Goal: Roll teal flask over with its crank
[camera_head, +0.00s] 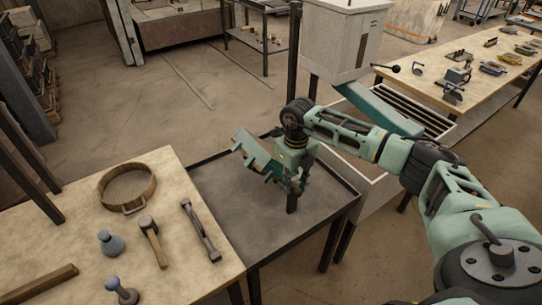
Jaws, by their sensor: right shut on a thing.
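A teal piece with a stepped edge, which looks like the teal flask (252,152), stands tilted above the dark metal table (240,205). My right gripper (293,186) is beside it on its right, pointing down over the table. The gripper is shut on a slim part next to the flask, which seems to be its crank; fingers and wrist hide most of it. A dark upright stub (291,204) shows just below the fingers. My left gripper is not in view.
A pale wooden table at left (85,235) adjoins the metal table. A grey cabinet (340,35) stands behind. The metal table's front is clear.

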